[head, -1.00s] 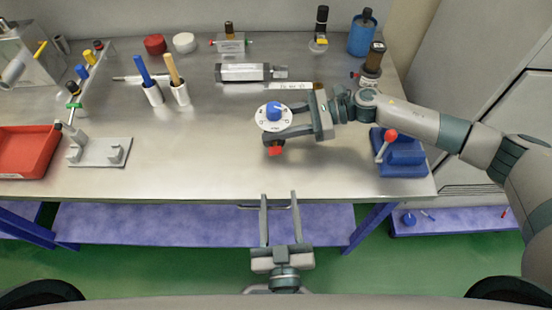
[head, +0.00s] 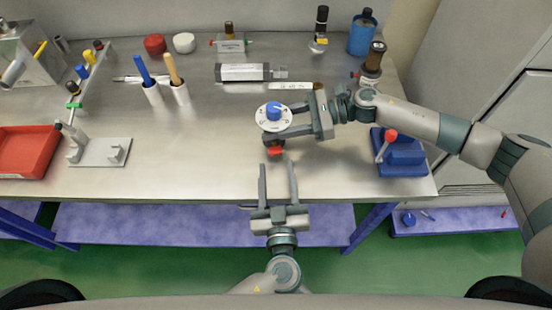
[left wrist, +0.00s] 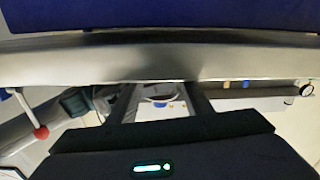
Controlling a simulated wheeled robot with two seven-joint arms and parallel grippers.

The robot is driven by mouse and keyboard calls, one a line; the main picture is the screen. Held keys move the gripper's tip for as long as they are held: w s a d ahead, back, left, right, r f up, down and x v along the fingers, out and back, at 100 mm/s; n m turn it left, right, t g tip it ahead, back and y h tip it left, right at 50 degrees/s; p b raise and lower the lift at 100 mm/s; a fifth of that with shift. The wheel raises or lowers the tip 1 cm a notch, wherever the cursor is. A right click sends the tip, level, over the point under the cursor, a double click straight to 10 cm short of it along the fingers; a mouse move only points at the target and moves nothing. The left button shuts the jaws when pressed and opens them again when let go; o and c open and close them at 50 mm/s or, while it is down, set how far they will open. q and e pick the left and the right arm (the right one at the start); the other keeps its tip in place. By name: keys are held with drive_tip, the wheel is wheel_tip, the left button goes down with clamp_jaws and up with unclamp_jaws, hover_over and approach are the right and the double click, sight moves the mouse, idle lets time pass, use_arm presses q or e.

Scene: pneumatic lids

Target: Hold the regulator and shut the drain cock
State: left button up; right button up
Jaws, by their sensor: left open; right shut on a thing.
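The regulator has a white round dial (head: 266,122) with a blue knob (head: 273,111) on top. My right gripper (head: 283,122) is shut on it from the right and holds it above the table near the front edge. The red drain cock (head: 275,151) shows at the regulator's lower end, facing the front. My left gripper (head: 277,166) is open and empty, pointing away from me, with its fingertips just in front of the red cock, one to each side. In the left wrist view its fingers (left wrist: 163,95) frame a pale rounded part, too cropped to name surely.
A blue vise (head: 403,155) with a red-knobbed handle stands right of the regulator. A grey cylinder (head: 243,72) lies behind it. A grey stand (head: 102,152) and red tray (head: 25,150) are at left. The middle-left tabletop (head: 190,140) is clear.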

sight(276, 167)
use_arm(q)
drive_tip(key=shift+w+a, duration=0.1)
drive_tip(key=shift+w, duration=1.8)
use_arm(e)
drive_tip(key=shift+f, duration=0.1)
use_arm(q)
drive_tip(key=c, duration=1.1)
drive_tip(key=shift+o, duration=0.2)
drive_tip(key=shift+m, duration=0.9)
drive_tip(key=o, duration=1.1)
drive_tip(key=shift+c, duration=0.2)
